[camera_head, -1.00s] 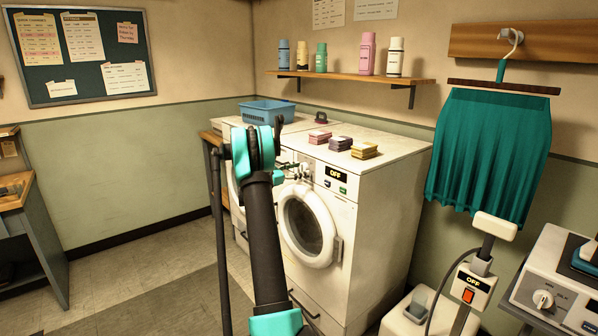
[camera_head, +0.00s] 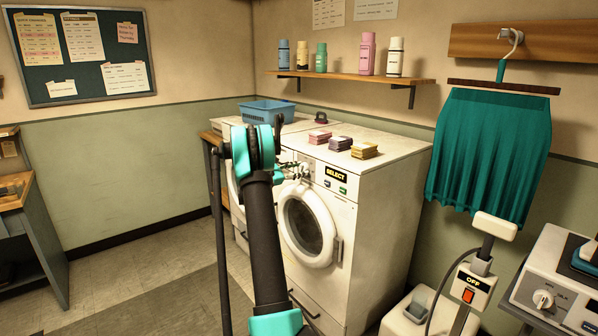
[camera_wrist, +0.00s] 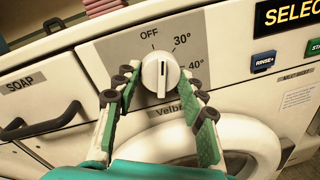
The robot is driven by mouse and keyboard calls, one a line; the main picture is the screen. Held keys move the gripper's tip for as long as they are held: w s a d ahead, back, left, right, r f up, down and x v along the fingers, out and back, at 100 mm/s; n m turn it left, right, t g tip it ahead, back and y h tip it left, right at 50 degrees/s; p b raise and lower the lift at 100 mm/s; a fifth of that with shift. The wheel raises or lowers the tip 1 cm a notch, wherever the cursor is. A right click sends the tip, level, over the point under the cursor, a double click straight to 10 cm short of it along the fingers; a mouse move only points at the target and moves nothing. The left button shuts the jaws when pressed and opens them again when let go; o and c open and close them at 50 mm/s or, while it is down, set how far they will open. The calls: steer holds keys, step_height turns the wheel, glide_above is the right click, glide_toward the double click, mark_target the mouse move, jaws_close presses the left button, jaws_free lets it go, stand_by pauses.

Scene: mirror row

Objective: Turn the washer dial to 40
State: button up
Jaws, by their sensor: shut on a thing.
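The washer dial (camera_wrist: 160,72) is a round white knob on a grey plate in the wrist view, with OFF at its top, 30° at upper right and 40° at right. A dark line runs nearly upright on its face; I cannot tell for sure which mark it points to. My gripper (camera_wrist: 160,78) is shut on the dial, with a finger on each side. In the head view my gripper (camera_head: 298,172) is small at the front panel of the white washer (camera_head: 385,215). The washer's display (camera_head: 336,175) reads SELECT.
Blue RINSE+ (camera_wrist: 264,62) and green buttons sit right of the dial. The soap drawer (camera_wrist: 35,105) is at left, the round door (camera_wrist: 245,140) below. Folded cloths (camera_head: 364,151) and a blue basket (camera_head: 266,111) are on top.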

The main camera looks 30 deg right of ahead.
steer(key=shift+s+r+m+t+y, duration=0.1)
steer(key=shift+m+t+y, duration=0.2)
steer(key=shift+m, duration=3.6)
steer(key=shift+s+m+t+y, duration=0.1)
steer(key=shift+m+t, duration=0.3)
steer(key=shift+m, duration=3.5)
steer(key=o, duration=1.2)
steer(key=shift+c, duration=0.2)
steer(key=shift+a, duration=0.15)
steer(key=s+a+r, duration=0.1)
steer(key=a, duration=1)
steer(key=shift+a, duration=0.35)
